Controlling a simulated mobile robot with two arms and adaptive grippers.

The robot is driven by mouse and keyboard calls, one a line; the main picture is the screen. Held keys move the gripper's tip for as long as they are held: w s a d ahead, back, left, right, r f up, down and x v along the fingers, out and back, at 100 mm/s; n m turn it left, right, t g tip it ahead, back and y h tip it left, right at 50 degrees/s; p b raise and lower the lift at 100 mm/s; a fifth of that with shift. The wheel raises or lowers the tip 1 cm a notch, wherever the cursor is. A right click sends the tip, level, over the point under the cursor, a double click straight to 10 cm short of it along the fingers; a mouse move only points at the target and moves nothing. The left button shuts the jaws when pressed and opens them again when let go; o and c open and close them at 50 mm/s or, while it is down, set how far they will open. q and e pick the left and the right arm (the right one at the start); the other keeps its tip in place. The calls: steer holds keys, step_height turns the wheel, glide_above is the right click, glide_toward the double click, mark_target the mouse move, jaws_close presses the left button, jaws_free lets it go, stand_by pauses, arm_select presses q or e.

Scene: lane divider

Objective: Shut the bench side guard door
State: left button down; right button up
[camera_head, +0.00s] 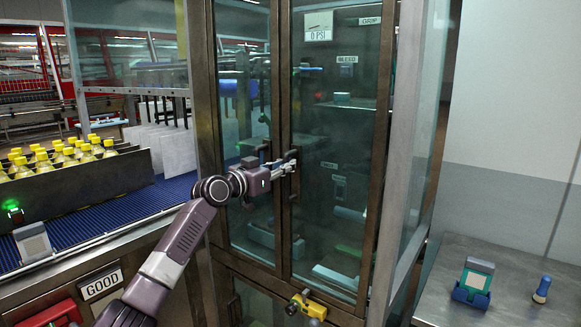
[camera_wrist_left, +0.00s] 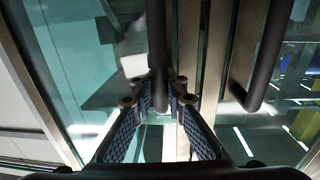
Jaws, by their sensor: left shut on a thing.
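A tall cabinet has two glass guard doors in dark brown frames, each with a dark bar handle near the centre. The right door (camera_head: 335,120), on the side of the grey bench, looks about level with the left door (camera_head: 240,210); a small gap is hard to tell. My left gripper (camera_head: 290,169) is shut on the right door's handle (camera_head: 294,158). In the left wrist view this handle (camera_wrist_left: 157,50) runs between the padded fingers, and the other handle (camera_wrist_left: 262,60) is beside it, apart. My right gripper is not in view.
A grey bench (camera_head: 520,305) at right holds a small teal-framed stand (camera_head: 474,282) and a blue knob-like item (camera_head: 541,289). At left, yellow-capped bottles (camera_head: 60,155) stand by a blue conveyor (camera_head: 130,208). A yellow fitting (camera_head: 308,305) is low on the cabinet.

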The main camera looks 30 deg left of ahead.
arm_select(q)
steer(key=shift+a, duration=0.1)
steer(key=c, duration=2)
jaws_free()
steer(key=shift+a, duration=0.1)
steer(key=shift+o, duration=0.2)
steer(key=shift+s, duration=0.1)
steer(key=v, duration=1.1)
steer(key=shift+s, duration=0.4)
steer(key=shift+a, duration=0.1)
